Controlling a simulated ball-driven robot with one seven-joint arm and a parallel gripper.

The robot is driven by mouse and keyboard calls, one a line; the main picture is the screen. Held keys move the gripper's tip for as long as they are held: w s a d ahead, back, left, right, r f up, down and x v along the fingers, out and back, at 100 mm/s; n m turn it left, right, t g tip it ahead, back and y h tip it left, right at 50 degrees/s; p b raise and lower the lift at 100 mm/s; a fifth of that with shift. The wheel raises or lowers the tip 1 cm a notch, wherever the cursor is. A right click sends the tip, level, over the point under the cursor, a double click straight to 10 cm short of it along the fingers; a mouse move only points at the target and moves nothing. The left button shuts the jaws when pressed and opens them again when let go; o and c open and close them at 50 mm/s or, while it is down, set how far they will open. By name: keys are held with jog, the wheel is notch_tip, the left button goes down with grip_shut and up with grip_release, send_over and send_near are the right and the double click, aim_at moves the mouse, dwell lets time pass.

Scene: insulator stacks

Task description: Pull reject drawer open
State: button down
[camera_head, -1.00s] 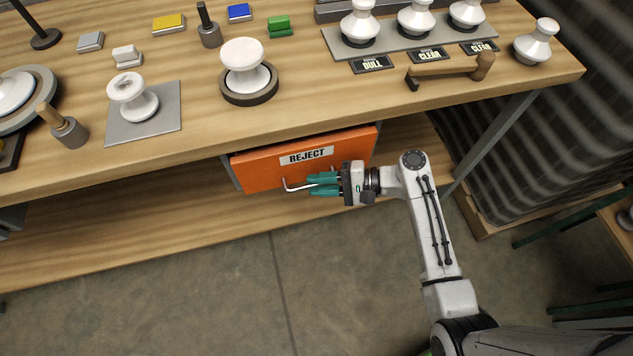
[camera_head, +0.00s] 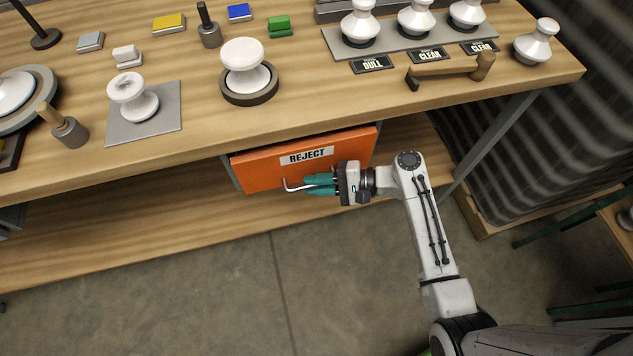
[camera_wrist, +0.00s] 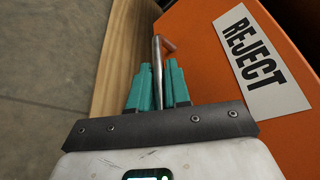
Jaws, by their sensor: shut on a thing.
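The orange reject drawer (camera_head: 262,171), with a white REJECT label (camera_head: 307,156), sits under the workbench top, its front near the bench edge. Its silver bar handle (camera_head: 291,187) stands out from the drawer front. My gripper (camera_head: 312,185) reaches in from the right with teal fingers shut on the handle. In the wrist view the handle (camera_wrist: 158,62) runs between the two teal fingers (camera_wrist: 157,90), its bent end showing beyond them. The orange drawer front (camera_wrist: 205,55) is close beside the fingers. Part of the handle is hidden by the fingers.
The workbench top (camera_head: 200,105) above holds several white insulators, tools and coloured blocks. A lower wooden shelf (camera_head: 120,230) runs beneath the drawer. A metal bench leg (camera_head: 490,140) stands to the right. The floor (camera_head: 200,300) in front is clear.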

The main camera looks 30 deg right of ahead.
jog(key=s+a+p, duration=0.4)
jog(key=s+p, duration=0.1)
jog(key=s, duration=0.8)
jog(key=s+a+p, duration=0.5)
jog(key=s, duration=0.9)
jog(key=shift+s, duration=0.25)
jog(key=c, duration=1.4)
grip_release()
jog(key=shift+c, duration=0.2)
jog(key=shift+d, duration=0.15)
jog(key=b+v, duration=0.1)
jog(key=v, duration=0.9)
jog(key=shift+s+d, duration=0.25)
jog(key=shift+r, duration=0.1)
